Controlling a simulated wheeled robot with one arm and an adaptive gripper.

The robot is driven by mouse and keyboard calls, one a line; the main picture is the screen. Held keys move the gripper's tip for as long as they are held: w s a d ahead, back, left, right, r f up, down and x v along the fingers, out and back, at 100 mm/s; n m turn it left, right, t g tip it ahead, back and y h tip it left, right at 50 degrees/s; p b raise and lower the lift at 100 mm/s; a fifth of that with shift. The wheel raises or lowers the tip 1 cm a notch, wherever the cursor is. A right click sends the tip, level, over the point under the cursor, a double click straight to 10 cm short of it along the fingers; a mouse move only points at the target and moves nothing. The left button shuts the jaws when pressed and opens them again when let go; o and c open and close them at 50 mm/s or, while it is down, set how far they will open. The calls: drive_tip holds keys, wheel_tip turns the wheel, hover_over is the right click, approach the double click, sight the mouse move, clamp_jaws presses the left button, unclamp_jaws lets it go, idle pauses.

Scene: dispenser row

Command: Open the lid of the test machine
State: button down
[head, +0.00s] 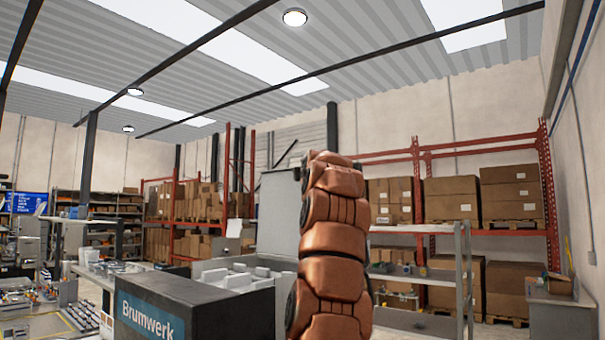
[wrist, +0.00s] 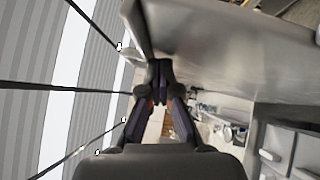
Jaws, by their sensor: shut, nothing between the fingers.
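The test machine (head: 205,312) is a dark box with a blue "Brumwerk" label in the head view. Its top is open, with pale grey blocks (head: 240,280) inside. A grey panel that looks like its lid (head: 277,215) stands raised, close to upright, behind my copper arm, which hides its right part. In the wrist view the grey lid (wrist: 225,50) fills the upper right. My gripper (wrist: 159,70) is shut and empty, its fingertips at or near the lid's edge; I cannot tell whether they touch. The head view does not show the gripper clearly.
A grey shelf unit (head: 465,270) stands right of my arm. Red racks with cardboard boxes (head: 452,198) line the back wall. Benches with small parts (head: 35,298) are at the left. The space above the machine's left side is clear.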

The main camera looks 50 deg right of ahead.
drive_tip(key=s+a+b, duration=0.5)
drive_tip(key=s+a, duration=0.1)
drive_tip(key=a, duration=0.5)
drive_tip(key=shift+s+r+b, duration=0.3)
drive_tip(key=shift+s+r, duration=0.05)
drive_tip(key=shift+s, duration=0.05)
drive_tip(key=shift+a, duration=0.15)
